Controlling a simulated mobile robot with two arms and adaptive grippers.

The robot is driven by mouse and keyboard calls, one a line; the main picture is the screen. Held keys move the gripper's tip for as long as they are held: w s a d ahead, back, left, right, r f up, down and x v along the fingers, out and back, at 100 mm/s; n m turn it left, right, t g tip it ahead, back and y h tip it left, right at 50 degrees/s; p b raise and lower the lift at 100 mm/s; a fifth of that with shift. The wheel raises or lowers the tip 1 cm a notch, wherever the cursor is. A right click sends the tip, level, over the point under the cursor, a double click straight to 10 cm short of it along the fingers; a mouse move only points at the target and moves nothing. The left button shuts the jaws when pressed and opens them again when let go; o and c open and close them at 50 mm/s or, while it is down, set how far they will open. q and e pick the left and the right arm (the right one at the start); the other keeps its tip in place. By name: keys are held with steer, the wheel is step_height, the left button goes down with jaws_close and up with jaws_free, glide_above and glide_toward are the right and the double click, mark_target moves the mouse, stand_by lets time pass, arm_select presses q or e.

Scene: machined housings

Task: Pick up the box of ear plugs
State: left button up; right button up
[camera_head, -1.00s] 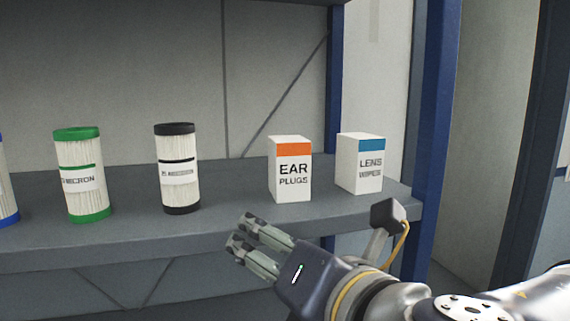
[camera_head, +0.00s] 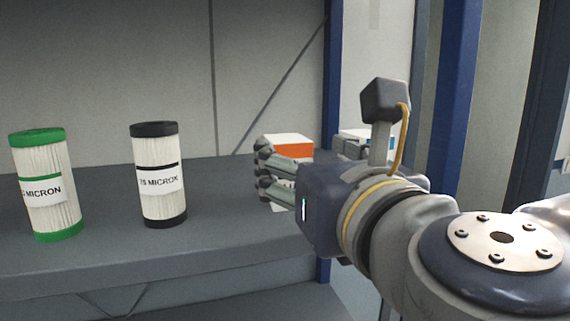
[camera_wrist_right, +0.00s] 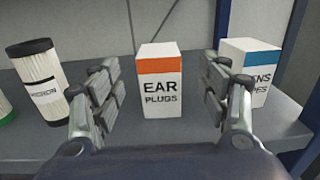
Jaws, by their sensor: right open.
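The box of ear plugs (camera_wrist_right: 161,82) is white with an orange band and stands upright on the grey shelf. In the right wrist view it sits between the two spread fingers of my right gripper (camera_wrist_right: 161,98), with a gap on each side. In the head view the box (camera_head: 291,147) is mostly hidden behind my right gripper (camera_head: 268,172), with only its top and part of the orange band clear. My right gripper is open and empty in front of the box. My left gripper is not in view.
A white lens wipes box with a blue band (camera_wrist_right: 252,70) stands right of the ear plugs, close to the right finger. A black-capped filter (camera_head: 158,175) and a green-capped filter (camera_head: 46,185) stand to the left. A blue shelf post (camera_head: 450,100) rises at the right.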

mark_target(287, 137)
steer(key=x, duration=0.3)
steer(key=shift+r+p, duration=0.1)
steer(key=shift+p, duration=0.25)
steer(key=p+x, duration=0.1)
steer(key=x, duration=0.1)
steer(key=r+p+x, duration=0.1)
steer(key=p+x, duration=0.1)
steer(key=shift+w+a, duration=0.15)
steer(key=shift+w, duration=0.1)
steer(key=shift+w+a+f, duration=0.1)
steer(key=shift+w+f, duration=0.1)
steer(key=shift+w, duration=0.15)
steer(key=shift+s+r, duration=0.1)
steer(key=c, duration=1.2)
